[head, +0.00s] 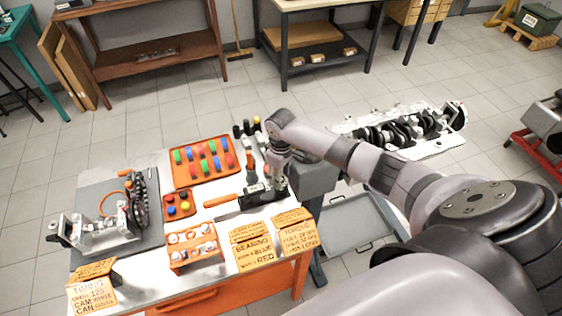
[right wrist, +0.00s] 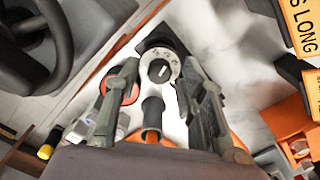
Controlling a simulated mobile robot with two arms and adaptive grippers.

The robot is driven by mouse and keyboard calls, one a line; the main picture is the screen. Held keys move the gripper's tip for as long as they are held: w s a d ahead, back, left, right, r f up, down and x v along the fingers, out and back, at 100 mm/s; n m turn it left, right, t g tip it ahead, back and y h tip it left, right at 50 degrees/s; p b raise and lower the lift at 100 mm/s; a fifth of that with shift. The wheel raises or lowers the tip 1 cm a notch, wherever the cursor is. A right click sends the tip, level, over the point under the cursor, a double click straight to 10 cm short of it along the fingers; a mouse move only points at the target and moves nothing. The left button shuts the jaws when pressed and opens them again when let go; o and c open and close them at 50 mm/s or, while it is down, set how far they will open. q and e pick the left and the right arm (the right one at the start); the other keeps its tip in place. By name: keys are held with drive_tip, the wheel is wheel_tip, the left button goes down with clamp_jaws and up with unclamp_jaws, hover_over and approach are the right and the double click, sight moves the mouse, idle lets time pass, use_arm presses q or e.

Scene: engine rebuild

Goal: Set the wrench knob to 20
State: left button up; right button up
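The wrench with an orange handle (head: 220,200) and a dark body (head: 252,199) lies on the white worktop near its right end. In the right wrist view, a round pale knob with marks around a dark centre (right wrist: 159,70) shows between my fingers. Its marks are too small to read. My right gripper (head: 277,180) points down over the right end of the wrench and hides the knob in the head view. In the right wrist view, my right gripper (right wrist: 161,78) is open, one finger on each side of the knob; I cannot tell whether they touch it. My left gripper is not in view.
Sign cards (head: 252,247) stand along the front edge of the table. An orange tray of coloured pieces (head: 203,160), a small tray (head: 179,205) and an orange rack (head: 194,245) stand left of the wrench. An engine assembly (head: 112,228) is farther left.

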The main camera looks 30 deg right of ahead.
drive_tip(key=shift+r, duration=0.15)
wheel_tip(320, 180, up, 12)
idle(0.6)
drive_tip(key=shift+f, duration=0.2)
